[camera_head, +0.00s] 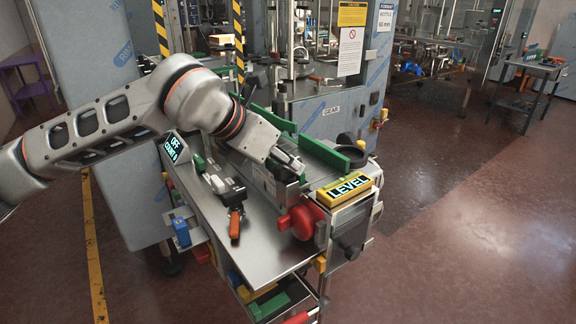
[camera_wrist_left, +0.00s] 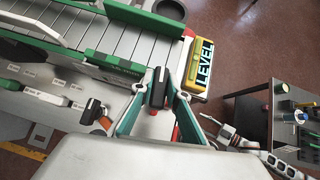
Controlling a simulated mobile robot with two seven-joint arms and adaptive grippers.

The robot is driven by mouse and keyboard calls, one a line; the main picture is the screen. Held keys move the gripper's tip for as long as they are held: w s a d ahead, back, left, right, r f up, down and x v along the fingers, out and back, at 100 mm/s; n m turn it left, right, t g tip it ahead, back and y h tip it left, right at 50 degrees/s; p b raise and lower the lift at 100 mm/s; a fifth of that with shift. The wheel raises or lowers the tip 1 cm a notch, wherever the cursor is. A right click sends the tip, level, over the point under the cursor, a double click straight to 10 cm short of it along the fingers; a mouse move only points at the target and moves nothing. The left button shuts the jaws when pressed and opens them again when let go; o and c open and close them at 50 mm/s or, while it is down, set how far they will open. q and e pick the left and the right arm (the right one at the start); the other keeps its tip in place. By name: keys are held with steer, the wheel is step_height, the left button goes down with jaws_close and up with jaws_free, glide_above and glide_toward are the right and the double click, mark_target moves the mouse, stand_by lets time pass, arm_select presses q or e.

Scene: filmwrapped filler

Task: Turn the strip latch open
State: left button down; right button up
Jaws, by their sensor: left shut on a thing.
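My left gripper (camera_head: 292,163) reaches over the machine's steel deck, behind the red knob (camera_head: 302,221). In the left wrist view its two green-grey fingers (camera_wrist_left: 160,86) close in from both sides on an upright black handle (camera_wrist_left: 159,93). This handle seems to be the strip latch; the fingers hide its sides and mount, and its turn angle cannot be read. In the left wrist view a pale, jointed thing at the lower right (camera_wrist_left: 235,138) looks like my right arm and gripper; its jaws are too small to read.
Green rails (camera_head: 321,150) run along the strip track. Open floor lies to the right.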

arm_select(q)
steer(key=n+t+y+b, duration=0.1)
steer(key=n, duration=0.1)
steer(key=shift+f+n+y+b, duration=0.15)
steer(key=shift+n+y+b, duration=0.15)
steer(key=shift+b, duration=0.1)
steer(key=shift+n+t+y, duration=0.3)
steer(key=shift+n, duration=0.1)
steer(key=n+y, duration=0.1)
steer(key=n+t+y+b, duration=0.1)
steer(key=n, duration=0.1)
steer(key=shift+r+n+y, duration=0.2)
steer(key=shift+n+y, duration=0.1)
steer(key=n+y, duration=0.3)
steer(key=shift+r+n+b, duration=0.1)
steer(key=shift+n+b, duration=0.2)
steer(key=shift+n, duration=0.1)
steer(key=n+y, duration=0.2)
steer(key=n, duration=0.1)
steer(key=shift+g, duration=0.3)
steer(key=shift+n+g+y+p, duration=0.4)
steer(key=shift+n+y, duration=0.6)
steer(key=shift+n, duration=0.3)
arm_select(e)
steer(key=shift+s+d+f, duration=0.1)
steer(key=shift+s+f, duration=0.1)
steer(key=shift+f, duration=1.35)
steer(key=shift+r, duration=0.1)
